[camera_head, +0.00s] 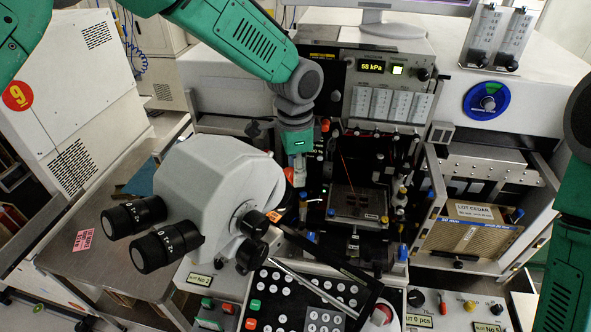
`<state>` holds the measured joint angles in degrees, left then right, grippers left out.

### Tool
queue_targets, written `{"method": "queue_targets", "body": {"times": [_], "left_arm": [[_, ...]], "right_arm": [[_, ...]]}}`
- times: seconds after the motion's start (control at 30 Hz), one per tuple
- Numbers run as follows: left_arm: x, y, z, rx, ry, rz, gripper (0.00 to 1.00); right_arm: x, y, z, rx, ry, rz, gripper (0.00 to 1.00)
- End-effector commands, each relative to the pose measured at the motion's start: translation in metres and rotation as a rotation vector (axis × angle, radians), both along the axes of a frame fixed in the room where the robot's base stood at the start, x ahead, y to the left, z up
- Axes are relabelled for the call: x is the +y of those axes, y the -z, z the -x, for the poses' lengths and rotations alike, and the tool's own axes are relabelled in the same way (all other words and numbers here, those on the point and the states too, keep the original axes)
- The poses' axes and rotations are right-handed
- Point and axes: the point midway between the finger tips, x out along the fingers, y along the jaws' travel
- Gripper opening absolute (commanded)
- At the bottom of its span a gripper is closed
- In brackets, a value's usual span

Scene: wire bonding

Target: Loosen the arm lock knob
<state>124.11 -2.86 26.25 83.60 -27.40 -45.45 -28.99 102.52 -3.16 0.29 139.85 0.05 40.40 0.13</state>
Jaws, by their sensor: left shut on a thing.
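My left gripper (299,172) reaches down from above, just behind and right of the white microscope head (212,178). Its fingers are small in the picture and closed on a small part, which looks to be the arm lock knob. That part is mostly hidden between the fingers and the microscope, so I cannot see its turn. An orange-red round knob (289,175) shows just left of the fingertips. My right arm shows green at the right edge, and its gripper is out of the picture.
The bonder's dark work stage (357,204) lies right of the gripper, crowded by small knobs and posts. Black eyepieces (150,232) stick out left. A button keypad (305,300) is in front. A pressure panel (372,80) stands behind. A box marked LOT CEDAR (474,212) is at right.

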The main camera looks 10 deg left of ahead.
Motion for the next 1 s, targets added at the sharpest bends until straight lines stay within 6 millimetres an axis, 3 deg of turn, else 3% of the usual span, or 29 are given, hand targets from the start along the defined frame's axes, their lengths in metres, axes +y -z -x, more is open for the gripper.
{"method": "queue_targets", "body": {"times": [0.03, 1.0], "left_arm": [[0.0089, 0.0022, 0.0017, 0.011, -0.004, -0.019, 0.04], [0.0169, 0.0048, 0.0025, 0.016, -0.005, -0.021, 0.04]], "right_arm": [[-0.0001, -0.0001, 0.0, 0.0, 0.0, 0.0, 0.4], [-0.0003, 0.0, 0.0, 0.0, 0.001, 0.0, 0.4]]}}
